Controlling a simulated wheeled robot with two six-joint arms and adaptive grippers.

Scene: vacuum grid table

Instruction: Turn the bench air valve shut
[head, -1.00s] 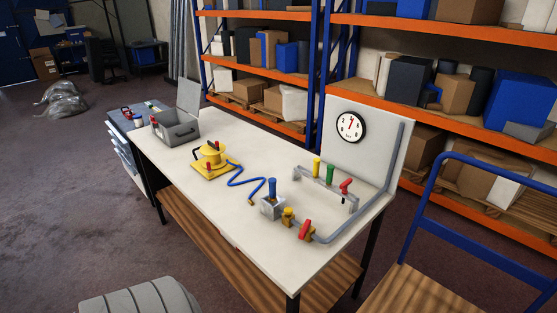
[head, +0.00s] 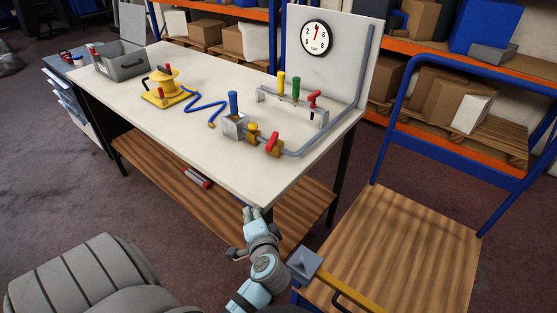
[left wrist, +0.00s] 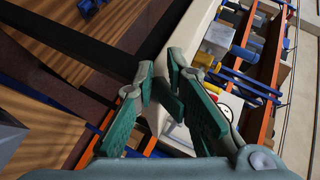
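A red valve handle (head: 273,142) sits on a brass body on the front right of the white bench, where a grey pipe joins it. The pipe runs right and up the upright board to a round gauge (head: 315,37) with a red needle pointing nearly straight up. My left gripper (head: 252,212) is below and in front of the bench's front right corner, apart from the valve. In the left wrist view its two green-padded fingers (left wrist: 165,95) are spread with nothing between them. The gauge shows partly behind them. My right gripper is out of view.
Beside the valve stand a brass fitting (head: 252,132), a grey block with a blue knob (head: 234,122) and a rack (head: 292,104) of coloured handles. A yellow device (head: 166,86) is farther left.

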